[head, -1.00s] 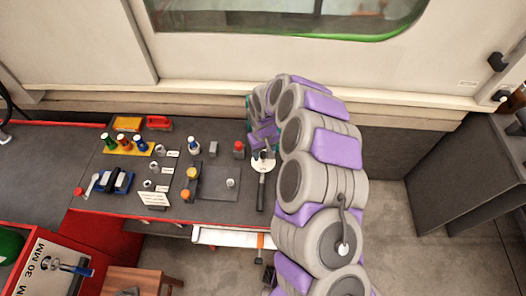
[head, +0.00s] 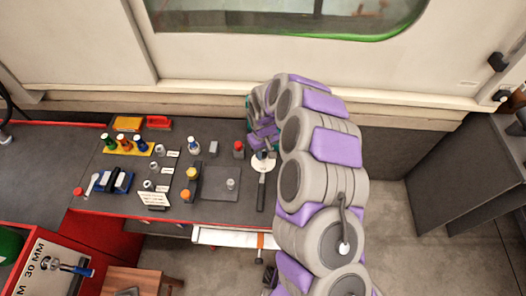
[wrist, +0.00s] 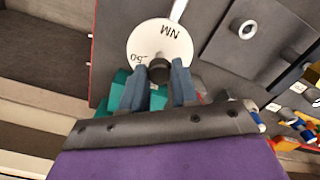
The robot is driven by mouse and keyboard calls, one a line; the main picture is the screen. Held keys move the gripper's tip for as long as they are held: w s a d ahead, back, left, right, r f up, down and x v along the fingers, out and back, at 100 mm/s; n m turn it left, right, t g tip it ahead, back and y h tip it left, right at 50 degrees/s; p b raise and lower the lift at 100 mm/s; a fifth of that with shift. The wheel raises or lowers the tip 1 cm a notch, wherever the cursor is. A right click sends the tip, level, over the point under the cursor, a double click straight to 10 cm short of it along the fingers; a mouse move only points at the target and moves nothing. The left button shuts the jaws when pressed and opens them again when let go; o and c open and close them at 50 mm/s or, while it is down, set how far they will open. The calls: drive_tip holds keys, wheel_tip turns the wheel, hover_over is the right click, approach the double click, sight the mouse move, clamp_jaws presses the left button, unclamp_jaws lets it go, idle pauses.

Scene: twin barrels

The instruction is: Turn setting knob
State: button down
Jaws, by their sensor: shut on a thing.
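The setting knob (wrist: 159,70) is a small dark cylinder at the edge of a white round dial (wrist: 172,38) marked "NM" and "50" in the wrist view. My gripper (wrist: 159,82) has its two blue-grey fingers on either side of the knob, shut on it. In the head view the white dial (head: 262,164) lies at the right end of the dark bench, with a dark handle (head: 262,190) running toward the front. My gripper (head: 262,142) is just behind the dial there. The knob is hard to make out in the head view, behind or under the fingers.
To the left on the bench (head: 225,212) are a red-topped block (head: 238,149), a grey plate (head: 220,183) with a small knob, and several coloured bottles and parts. A wall with a window (head: 300,15) rises behind. Open floor lies at the right.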

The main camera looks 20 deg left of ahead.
drive_tip(key=n, duration=0.3)
drive_tip(key=shift+n, duration=1.9)
drive_tip(key=c, duration=0.8)
unclamp_jaws()
drive_tip(key=shift+c, duration=0.2)
wheel_tip(320, 180, up, 17)
drive_tip(key=p, duration=0.2)
drive_tip(key=shift+r, duration=0.15)
